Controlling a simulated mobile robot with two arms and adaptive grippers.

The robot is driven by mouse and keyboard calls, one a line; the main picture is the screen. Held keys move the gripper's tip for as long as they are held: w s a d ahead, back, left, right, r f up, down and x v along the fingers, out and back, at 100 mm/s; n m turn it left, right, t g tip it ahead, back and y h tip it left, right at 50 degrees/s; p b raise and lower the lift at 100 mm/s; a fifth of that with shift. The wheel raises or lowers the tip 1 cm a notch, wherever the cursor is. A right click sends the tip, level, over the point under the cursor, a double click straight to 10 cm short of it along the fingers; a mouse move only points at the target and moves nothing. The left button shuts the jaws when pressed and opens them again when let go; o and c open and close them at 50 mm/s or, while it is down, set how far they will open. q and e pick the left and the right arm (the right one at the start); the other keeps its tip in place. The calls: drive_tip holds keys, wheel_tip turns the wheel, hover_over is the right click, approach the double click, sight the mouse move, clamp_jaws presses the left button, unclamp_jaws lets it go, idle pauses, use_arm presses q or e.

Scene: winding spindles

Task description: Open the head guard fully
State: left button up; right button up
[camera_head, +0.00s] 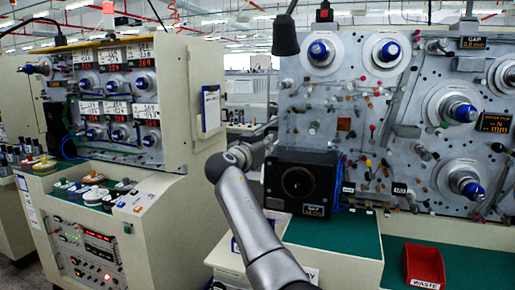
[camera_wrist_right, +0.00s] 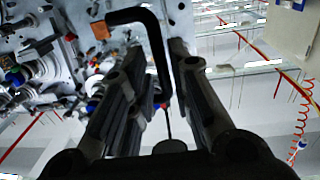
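The black square box with a round opening (camera_head: 303,183), possibly the head guard, sits low at the left end of the right machine's panel. My right gripper (camera_head: 264,147) is beside its upper left corner; its fingers are hard to make out in the head view. In the right wrist view, my right gripper (camera_wrist_right: 155,55) has its two dark fingers spread apart. A bent black bar (camera_wrist_right: 135,15), perhaps a handle, runs down between the fingers. I cannot tell whether it touches them. My left gripper is not in view.
The right machine's panel (camera_head: 350,115) carries several blue-tipped spindles and pins close to the right hand. A dark lamp (camera_head: 285,35) hangs above. A red waste bin (camera_head: 424,266) stands on the green bench top. The left machine (camera_head: 170,200) stands across a gap.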

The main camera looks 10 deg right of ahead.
drive_tip(key=v, duration=0.5)
drive_tip(key=shift+w, duration=0.1)
